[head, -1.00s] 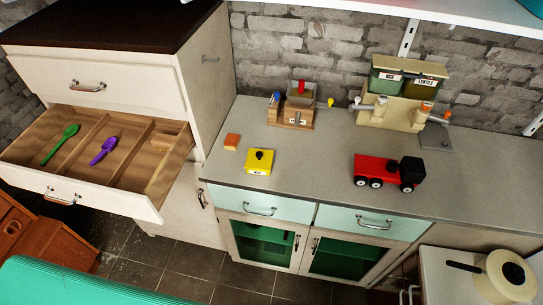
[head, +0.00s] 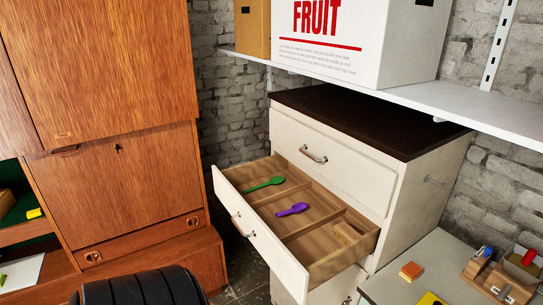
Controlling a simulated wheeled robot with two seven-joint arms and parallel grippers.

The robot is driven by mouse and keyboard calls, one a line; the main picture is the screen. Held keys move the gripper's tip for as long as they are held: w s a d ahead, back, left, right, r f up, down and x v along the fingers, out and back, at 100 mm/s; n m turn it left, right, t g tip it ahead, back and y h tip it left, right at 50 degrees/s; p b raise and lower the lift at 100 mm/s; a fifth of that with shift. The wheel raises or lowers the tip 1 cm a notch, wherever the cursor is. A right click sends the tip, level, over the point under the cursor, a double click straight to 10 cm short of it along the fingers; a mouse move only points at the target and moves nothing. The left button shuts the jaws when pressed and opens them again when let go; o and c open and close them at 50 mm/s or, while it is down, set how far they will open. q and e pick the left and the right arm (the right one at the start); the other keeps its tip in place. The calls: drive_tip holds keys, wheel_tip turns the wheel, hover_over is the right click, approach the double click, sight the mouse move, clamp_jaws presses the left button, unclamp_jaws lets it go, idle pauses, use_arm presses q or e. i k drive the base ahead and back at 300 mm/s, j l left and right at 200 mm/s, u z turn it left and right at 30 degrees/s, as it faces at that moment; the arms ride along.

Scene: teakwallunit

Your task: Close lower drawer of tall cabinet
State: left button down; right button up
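The tall white cabinet (head: 420,200) with a dark brown top stands right of centre in the head view. Its upper drawer (head: 325,165) is shut. Its lower drawer (head: 267,246) is pulled well out, with a metal handle (head: 242,225) on its white front. Inside the open drawer lie a green spoon (head: 264,185), a purple spoon (head: 292,209) and a small wooden block in separate compartments. Neither of my grippers is in view.
A teak wall unit (head: 110,130) stands to the left, with a gap of dark floor between it and the drawer. A white shelf (head: 450,101) bearing a FRUIT box (head: 357,40) hangs above the cabinet. A grey counter (head: 410,270) with small toys is at the lower right.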

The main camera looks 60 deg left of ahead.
sight(302, 249)
drive_tip(key=u, duration=1.95)
